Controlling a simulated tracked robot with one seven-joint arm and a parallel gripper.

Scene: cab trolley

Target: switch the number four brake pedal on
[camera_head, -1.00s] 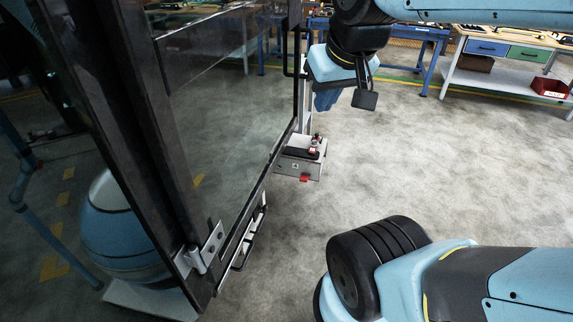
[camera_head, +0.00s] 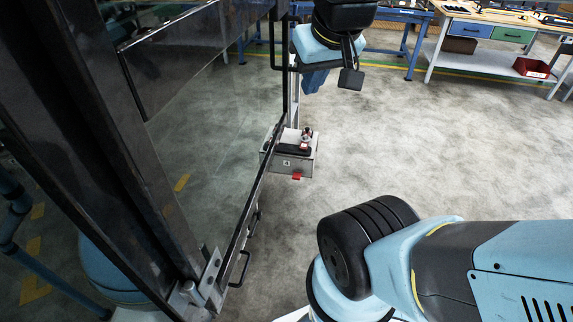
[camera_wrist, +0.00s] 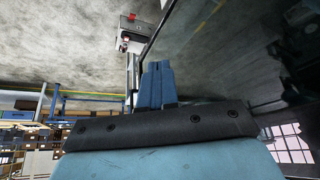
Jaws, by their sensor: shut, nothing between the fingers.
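The number four brake pedal is a grey box (camera_head: 308,168) with a small "4" plate on its front, a black pedal (camera_head: 293,149) and red parts on top, and a red tab (camera_head: 297,177) at its lower front. It stands low beside the glass door's edge. Whether the pedal is pressed is too small to tell. The box also shows upside down at the top of the wrist view (camera_wrist: 133,30). My gripper (camera_head: 313,82) is above and behind the box in the head view, apart from it. Its blue fingers (camera_wrist: 157,68) are together and empty.
A dark-framed glass door (camera_head: 190,130) with black handles fills the left side, close to my gripper. A workbench (camera_head: 500,50) with drawers and a red bin (camera_head: 532,68) stands at the back right. The floor right of the box is clear.

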